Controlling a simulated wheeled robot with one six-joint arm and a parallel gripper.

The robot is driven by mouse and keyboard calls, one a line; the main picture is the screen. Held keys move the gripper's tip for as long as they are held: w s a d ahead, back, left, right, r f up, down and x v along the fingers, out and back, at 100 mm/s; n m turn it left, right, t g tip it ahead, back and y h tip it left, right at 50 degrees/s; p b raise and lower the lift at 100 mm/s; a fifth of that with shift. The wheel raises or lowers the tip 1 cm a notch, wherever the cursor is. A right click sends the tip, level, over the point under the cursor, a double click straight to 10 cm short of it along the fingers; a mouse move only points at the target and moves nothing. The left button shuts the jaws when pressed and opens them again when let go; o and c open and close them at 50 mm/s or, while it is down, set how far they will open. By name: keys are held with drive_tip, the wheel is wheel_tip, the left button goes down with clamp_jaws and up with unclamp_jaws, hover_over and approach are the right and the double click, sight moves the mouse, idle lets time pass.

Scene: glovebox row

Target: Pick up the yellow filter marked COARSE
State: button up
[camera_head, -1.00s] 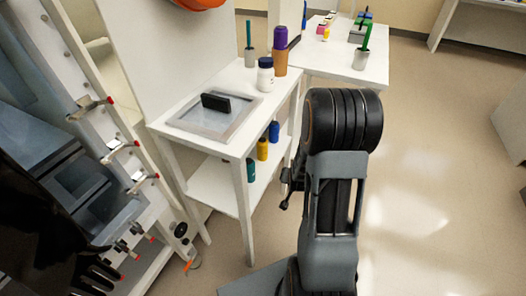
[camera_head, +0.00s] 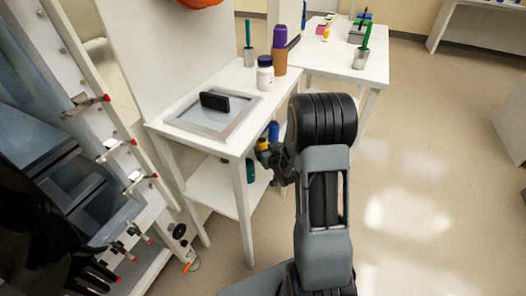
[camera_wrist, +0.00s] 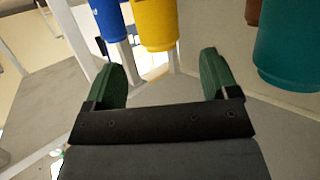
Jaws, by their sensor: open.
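The yellow filter (camera_wrist: 155,22) shows at the top of the wrist view, ahead of my gripper (camera_wrist: 161,75) and roughly in line with the gap between its green fingertips. Its upper part is cut off and no marking is readable. My gripper is open and empty, and apart from the filter. In the head view, only a bit of the yellow filter (camera_head: 262,144) shows under the white table's top, partly covered by my gripper (camera_head: 266,158).
A blue cylinder (camera_wrist: 109,18) is close left of the yellow one, and a teal cylinder (camera_wrist: 290,45) is further right. A white table (camera_head: 241,165) has a lower shelf and legs near my gripper. Its top holds a framed panel (camera_head: 195,125) with a black block, and a white jar (camera_head: 265,75).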

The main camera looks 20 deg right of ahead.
sight(264, 144)
drive_tip(key=shift+b+x, duration=0.7)
drive_tip(key=shift+x, duration=2.25)
drive_tip(key=shift+c, duration=0.2)
drive_tip(key=c, duration=1.1)
